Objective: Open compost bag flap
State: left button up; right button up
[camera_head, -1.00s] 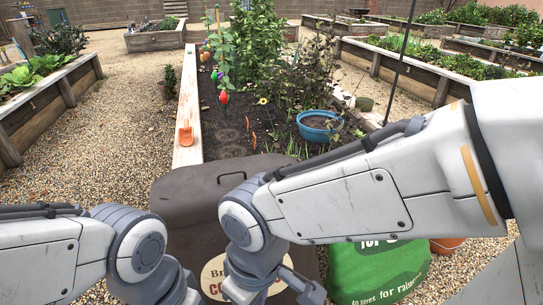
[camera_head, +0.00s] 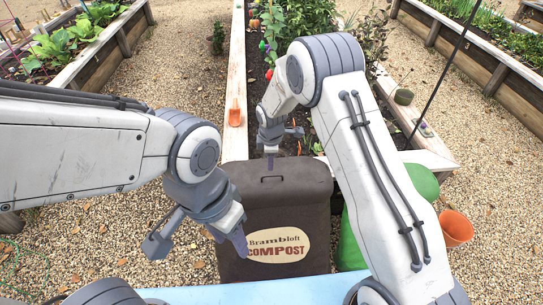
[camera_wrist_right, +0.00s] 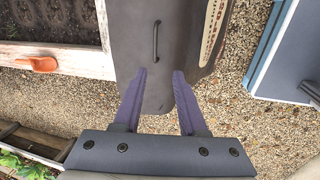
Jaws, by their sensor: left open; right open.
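The dark brown compost bag (camera_head: 315,212) stands upright in the middle of the head view, with a cream label (camera_head: 278,245) on its front. Its top flap (camera_head: 300,176) lies closed and carries a thin dark handle (camera_head: 271,179). The handle also shows in the right wrist view (camera_wrist_right: 156,40). My right gripper (camera_head: 285,148) is open and empty, above the far edge of the bag. In its wrist view, its two purple fingers (camera_wrist_right: 160,73) are spread over the bag, apart from the handle. My left gripper (camera_head: 199,250) is open and empty at the bag's front left.
A green bag (camera_head: 350,245) stands right of the compost bag, partly hidden by my right arm. An orange pot (camera_head: 456,228) is further right. A light blue surface (camera_head: 250,292) lies in front. Behind is a wooden planter edge (camera_head: 235,60) with an orange scoop (camera_head: 235,112). Gravel lies left.

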jog(key=w, duration=0.1)
send_over(272, 183)
jog(key=shift+n, duration=0.3)
notch_tip(272, 183, down, 11)
jog(key=shift+r+p, duration=0.1)
jog(key=shift+p, duration=0.2)
jog(key=shift+s, duration=0.1)
grip_shut()
dwell(1.0)
